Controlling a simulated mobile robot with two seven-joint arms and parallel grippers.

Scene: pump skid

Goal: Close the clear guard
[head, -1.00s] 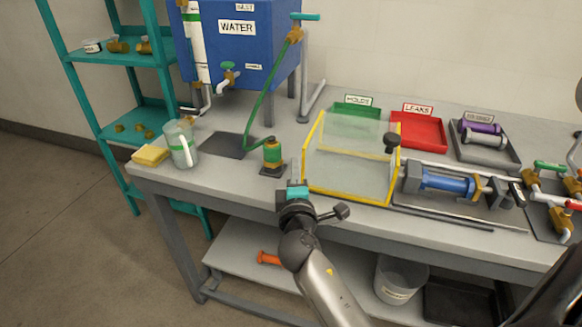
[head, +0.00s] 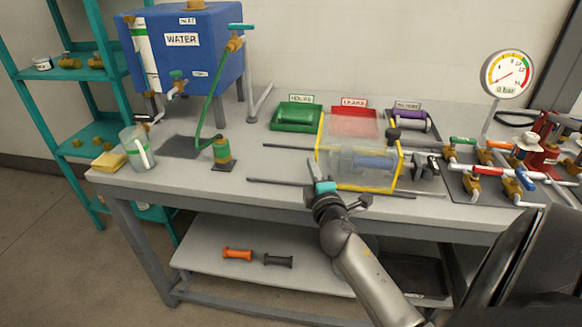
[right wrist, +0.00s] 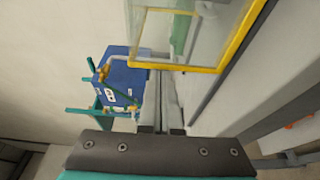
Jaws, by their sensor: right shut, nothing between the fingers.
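The clear guard (head: 355,186), with a yellow frame and a black knob (head: 394,134), stands on the bench between dark rails (head: 275,181). In the head view it covers a blue cylinder (head: 368,162), seen dimly through the panel; a grey end block (head: 425,165) shows past its right side. My right gripper (head: 314,170) is shut and empty at the guard's left edge; whether it touches the frame I cannot tell. In the right wrist view, the yellow frame (right wrist: 190,67) and clear panel are close ahead of the gripper (right wrist: 160,130). My left gripper is not in view.
A green tray (head: 283,126), a red tray and a grey tray stand behind the guard. Valves and a gauge (head: 508,74) are at right. A blue water tank (head: 190,65), green-bodied fitting (head: 222,152), jug (head: 137,148) and sponge (head: 108,162) are at left.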

